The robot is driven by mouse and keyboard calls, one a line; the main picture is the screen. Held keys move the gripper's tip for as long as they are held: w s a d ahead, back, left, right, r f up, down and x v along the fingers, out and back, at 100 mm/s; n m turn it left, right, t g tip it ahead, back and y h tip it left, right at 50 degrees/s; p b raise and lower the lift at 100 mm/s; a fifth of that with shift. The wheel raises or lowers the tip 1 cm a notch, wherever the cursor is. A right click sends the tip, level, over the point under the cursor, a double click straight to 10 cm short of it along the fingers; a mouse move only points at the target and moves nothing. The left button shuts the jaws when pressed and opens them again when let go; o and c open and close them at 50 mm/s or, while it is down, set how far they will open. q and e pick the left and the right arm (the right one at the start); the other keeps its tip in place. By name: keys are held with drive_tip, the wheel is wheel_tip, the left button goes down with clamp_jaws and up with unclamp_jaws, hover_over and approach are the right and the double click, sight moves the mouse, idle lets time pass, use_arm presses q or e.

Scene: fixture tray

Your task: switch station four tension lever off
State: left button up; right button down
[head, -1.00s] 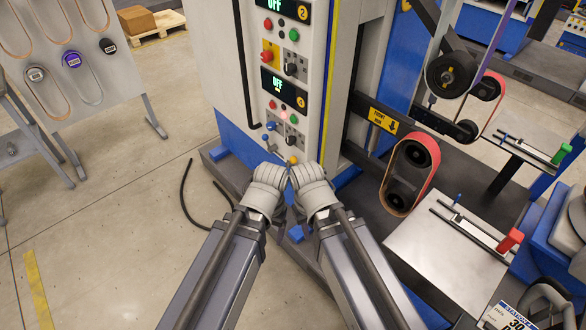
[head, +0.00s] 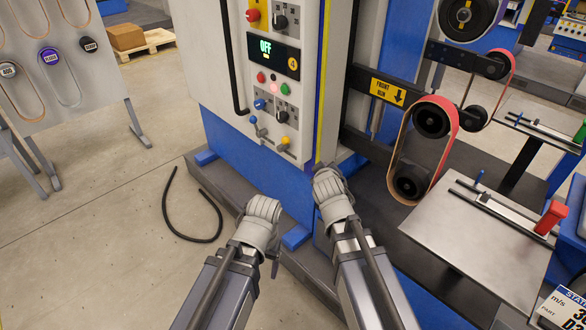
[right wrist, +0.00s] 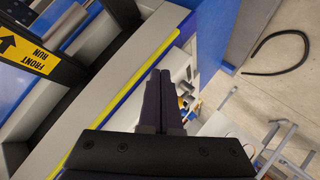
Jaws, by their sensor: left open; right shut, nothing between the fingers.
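The station four panel (head: 262,85) is on the grey cabinet, with a lit display reading OFF (head: 272,56) and a yellow 4 badge. Below it are red and green buttons, dark and blue knobs, a small blue-tipped lever (head: 255,122) and a yellow-tipped lever (head: 284,142). I cannot read which is the tension lever. My left gripper (head: 262,207) is open and empty, below the panel and apart from it. My right gripper (head: 328,178) is shut and empty, beside the cabinet's lower right corner; its closed fingers also show in the right wrist view (right wrist: 160,92).
A belt with rollers (head: 425,150) and a FRONT RUN sign (head: 388,92) stand right of the cabinet. A grey worktable (head: 470,245) with a red-handled clamp is at the right. A black hose (head: 168,205) lies on the floor. A display board (head: 70,65) stands at the left.

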drive_tip(key=w+f+n+t+y+b, duration=0.35)
drive_tip(key=w+n+t+b, duration=0.2)
drive_tip(key=b, duration=0.95)
use_arm(q)
wheel_tip(320, 180, down, 29)
drive_tip(key=b, duration=1.2)
drive_tip(key=shift+f, duration=0.15)
use_arm(e)
drive_tip(key=s+a+f+n+t+y, duration=0.2)
drive_tip(key=s+f+n+y, duration=0.2)
drive_tip(key=n+y, duration=0.5)
wheel_tip(320, 180, down, 2)
drive_tip(key=shift+a+n+y, duration=0.15)
drive_tip(key=shift+n+y, duration=0.2)
drive_tip(key=shift+n, duration=0.4)
use_arm(q)
wheel_tip(320, 180, up, 6)
drive_tip(key=p, duration=0.5)
drive_tip(key=shift+p, duration=0.4)
use_arm(e)
approach(285, 143)
drive_tip(key=x, duration=0.4)
drive_tip(key=d+x, duration=0.1)
drive_tip(key=x, duration=0.1)
drive_tip(key=shift+w+a+f, duration=0.15)
drive_tip(key=shift+w, duration=0.4)
